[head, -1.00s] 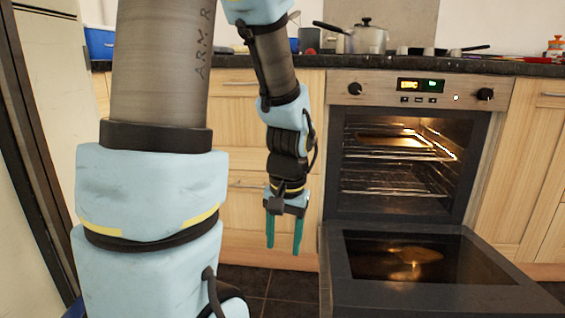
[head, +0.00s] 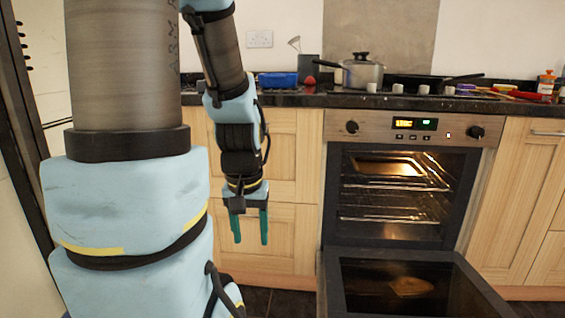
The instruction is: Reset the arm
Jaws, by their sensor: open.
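My gripper (head: 250,228) hangs at the end of my arm, left of the oven in the head view. Its two teal fingers point straight down, apart from each other, with nothing between them. It is in front of the light wood drawer fronts (head: 290,226). My arm stands on the left side of the view and hides part of the kitchen behind it.
The oven (head: 388,195) is lit inside, and its door (head: 320,285) hangs open low in front, right of my gripper. A steel pot (head: 361,74), a blue container (head: 278,80) and a red-topped jar (head: 547,82) stand on the dark counter (head: 310,99). Dark floor shows below the drawers.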

